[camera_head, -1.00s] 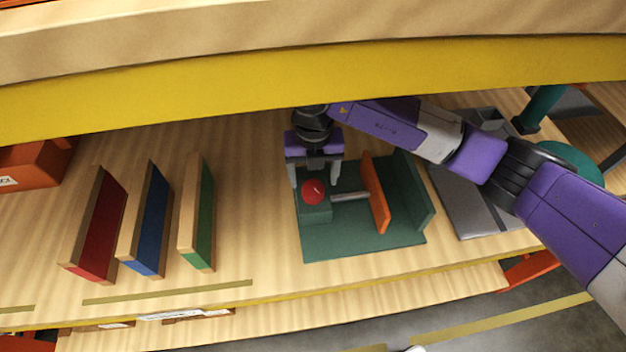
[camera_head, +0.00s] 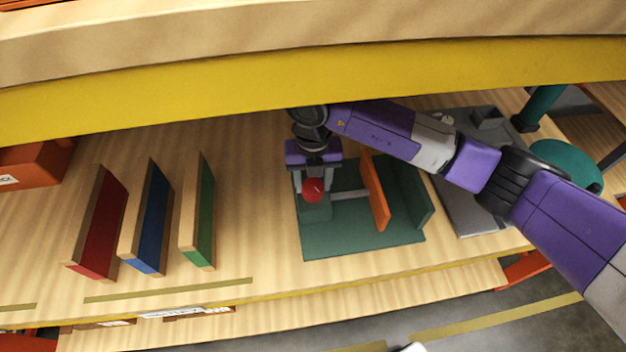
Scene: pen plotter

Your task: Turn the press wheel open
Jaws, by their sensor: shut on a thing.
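The press is a dark green base (camera_head: 350,238) on the wooden table, with a green end block (camera_head: 316,212) at the left and a fixed green wall (camera_head: 411,192) at the right. The red press wheel (camera_head: 313,190) sits at the left block. A grey screw shaft (camera_head: 350,194) runs right from the block to an upright orange plate (camera_head: 375,192). A gap shows between the orange plate and the green wall. My gripper (camera_head: 315,188) points down from above and is shut on the red wheel, a finger on either side. Its fingertips are partly hidden.
Red (camera_head: 99,225), blue (camera_head: 150,220) and green (camera_head: 202,222) upright panels stand left of the press. A grey flat device (camera_head: 470,205) lies to the right, under my arm. A yellow-edged shelf (camera_head: 300,88) overhangs the back. Bare table lies between green panel and press.

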